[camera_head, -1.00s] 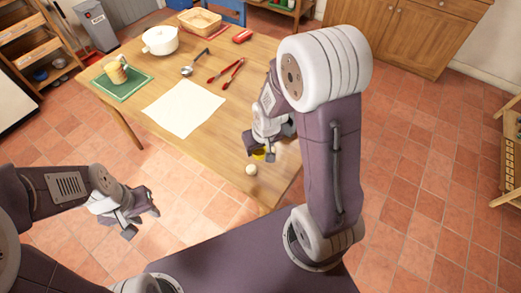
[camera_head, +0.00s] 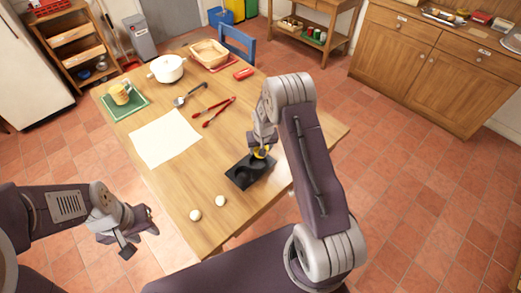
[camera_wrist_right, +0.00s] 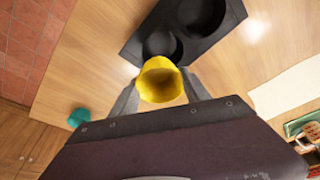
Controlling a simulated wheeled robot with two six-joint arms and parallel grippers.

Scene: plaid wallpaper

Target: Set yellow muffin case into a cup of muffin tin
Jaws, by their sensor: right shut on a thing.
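The yellow muffin case (camera_head: 261,153) is held between the fingers of my right gripper (camera_head: 259,148). In the right wrist view the case (camera_wrist_right: 160,80) sits between both fingertips, its opening facing the camera. The black muffin tin (camera_head: 240,180) lies flat on the table. The case is over or beside the tin's far end in the head view; its height above the tin is unclear. The right wrist view shows two dark round cups in the tin (camera_wrist_right: 225,32) just beyond the case. My left gripper (camera_head: 137,232) is open and empty, off the table's left edge.
Two white eggs (camera_head: 208,208) lie near the table's front edge. A teal object (camera_wrist_right: 78,117) shows in the right wrist view.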

